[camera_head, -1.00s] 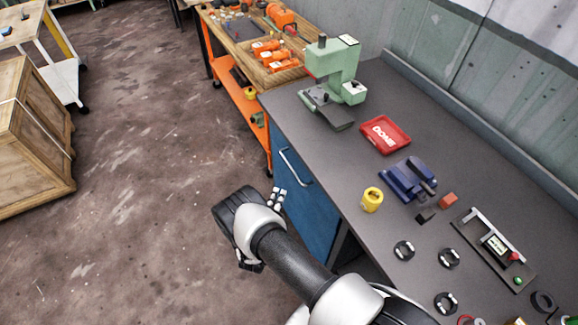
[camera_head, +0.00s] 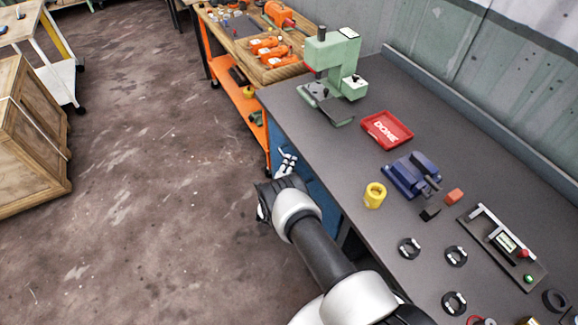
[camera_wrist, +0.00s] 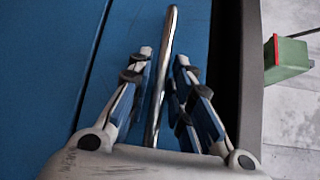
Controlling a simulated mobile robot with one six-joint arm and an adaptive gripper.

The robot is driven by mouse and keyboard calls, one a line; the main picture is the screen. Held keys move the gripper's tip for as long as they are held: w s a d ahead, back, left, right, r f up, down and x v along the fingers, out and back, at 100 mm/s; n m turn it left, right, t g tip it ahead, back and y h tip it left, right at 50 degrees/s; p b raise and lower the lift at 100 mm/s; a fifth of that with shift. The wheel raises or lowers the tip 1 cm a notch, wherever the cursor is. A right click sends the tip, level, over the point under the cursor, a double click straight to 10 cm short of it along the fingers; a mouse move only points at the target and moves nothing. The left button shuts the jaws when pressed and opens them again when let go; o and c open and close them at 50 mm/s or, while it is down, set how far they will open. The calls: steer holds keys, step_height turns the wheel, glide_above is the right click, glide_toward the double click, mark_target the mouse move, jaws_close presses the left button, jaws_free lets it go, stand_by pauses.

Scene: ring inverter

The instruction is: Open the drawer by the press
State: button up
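The blue drawer front (camera_head: 322,200) is under the grey bench beside the green press (camera_head: 335,62); it looks flush with the bench. Its chrome bar handle (camera_wrist: 162,75) shows in the wrist view, running lengthwise between my fingers. My gripper (camera_wrist: 164,58) is open, with one finger on each side of the bar and a visible gap to it. In the head view my gripper (camera_head: 287,163) is at the drawer front and my arm hides the handle and part of the front.
On the bench stand a red DONE tray (camera_head: 387,130), a blue vise (camera_head: 412,175), a yellow cup (camera_head: 375,195) and several dark rings. An orange cart (camera_head: 242,108) stands beyond the bench. The floor left of my arm is clear; a wooden crate (camera_head: 30,135) stands far left.

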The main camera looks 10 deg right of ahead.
jaws_close()
stand_by(0.7)
